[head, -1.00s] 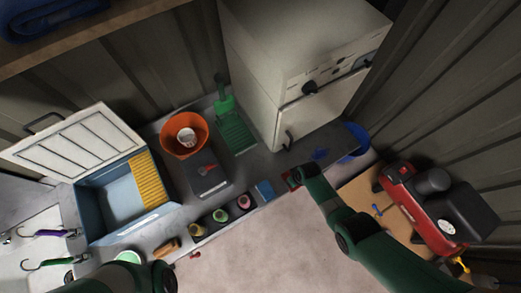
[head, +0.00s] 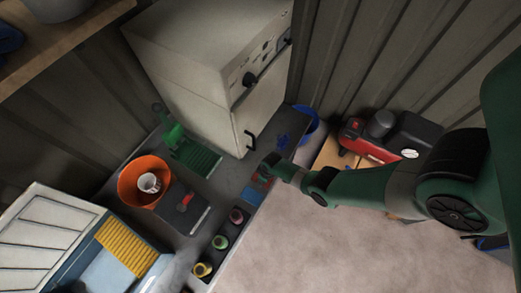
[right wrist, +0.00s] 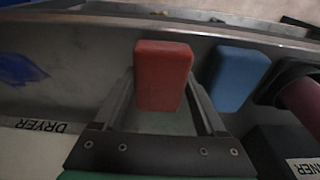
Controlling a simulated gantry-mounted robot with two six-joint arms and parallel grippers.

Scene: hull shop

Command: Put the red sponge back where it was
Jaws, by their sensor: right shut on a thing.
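The red sponge (right wrist: 162,72) is a block held between the two fingers of my right gripper (right wrist: 160,88) in the right wrist view. The blue sponge (right wrist: 237,78) is just right of it, with a small gap to the finger. In the head view my right gripper (head: 268,172) is at the front edge of the grey bench, and only a bit of red shows there. The blue sponge (head: 254,196) lies nearer the camera beside it. I cannot tell whether the red sponge touches the bench. My left gripper is out of view.
A dark rack with several coloured jars (head: 219,242) sits along the bench edge. Behind are an orange bucket (head: 129,184), a green tray (head: 199,160) and a pale cabinet (head: 195,70). A blue bucket (head: 309,128) and a red machine (head: 365,151) stand at the right.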

